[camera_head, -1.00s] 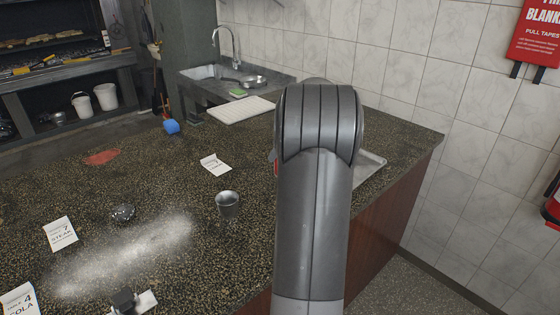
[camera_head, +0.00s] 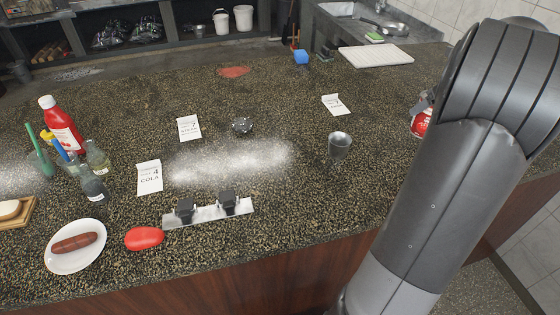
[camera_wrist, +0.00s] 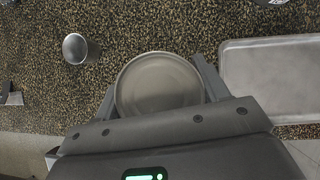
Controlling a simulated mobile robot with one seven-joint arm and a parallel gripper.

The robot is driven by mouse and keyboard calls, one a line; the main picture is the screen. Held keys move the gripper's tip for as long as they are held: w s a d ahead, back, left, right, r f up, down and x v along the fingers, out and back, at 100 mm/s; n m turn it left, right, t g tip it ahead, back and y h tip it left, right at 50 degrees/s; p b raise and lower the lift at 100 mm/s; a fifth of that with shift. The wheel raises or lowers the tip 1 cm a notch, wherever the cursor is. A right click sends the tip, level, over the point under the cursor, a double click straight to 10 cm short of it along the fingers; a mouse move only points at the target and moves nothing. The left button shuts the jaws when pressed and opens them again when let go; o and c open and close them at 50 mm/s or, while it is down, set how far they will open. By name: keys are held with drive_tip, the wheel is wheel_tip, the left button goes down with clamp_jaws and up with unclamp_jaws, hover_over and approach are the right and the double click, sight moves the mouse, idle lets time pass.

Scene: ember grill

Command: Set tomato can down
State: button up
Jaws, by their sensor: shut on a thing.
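The tomato can (camera_head: 421,123) shows as a red and white can at the right of the counter in the head view, partly hidden by my arm. In the wrist view its round grey end (camera_wrist: 158,84) faces the camera. My gripper (camera_wrist: 154,74) is shut on the can, with one finger on each side of it. In the head view only a grey part of the gripper (camera_head: 425,103) shows beside the can. Whether the can touches the counter (camera_head: 330,210) cannot be told.
A metal cup (camera_head: 339,147) stands left of the can and also shows in the wrist view (camera_wrist: 75,48). A metal tray (camera_wrist: 270,80) lies right of the can. A card (camera_head: 333,104) and a white board (camera_head: 376,55) lie farther back. Bare counter lies between cup and can.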

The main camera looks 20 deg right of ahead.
drive_tip(key=w+a+n+g+y, duration=0.15)
drive_tip(key=a+n, duration=0.45)
drive_tip(key=a, duration=1.1)
drive_tip(key=w+a+n+g+y, duration=0.1)
drive_tip(key=a+n+g+y, duration=0.35)
drive_tip(key=a, duration=1.25)
drive_tip(key=shift+w+a+f+n+t+h, duration=0.3)
drive_tip(key=shift+w+a+f, duration=0.55)
drive_tip(key=shift+a+f, duration=0.9)
drive_tip(key=shift+w+a+f+n+t+h, duration=0.15)
drive_tip(key=shift+w+a+f+t, duration=0.3)
drive_tip(key=shift+w+a+f, duration=0.85)
drive_tip(key=shift+w+a+f+n+t+h, duration=0.2)
drive_tip(key=shift+w+a+f+t, duration=0.2)
drive_tip(key=shift+a+f, duration=1.75)
drive_tip(key=shift+d+f, duration=0.2)
drive_tip(key=shift+f, duration=0.05)
drive_tip(key=o, duration=1.3)
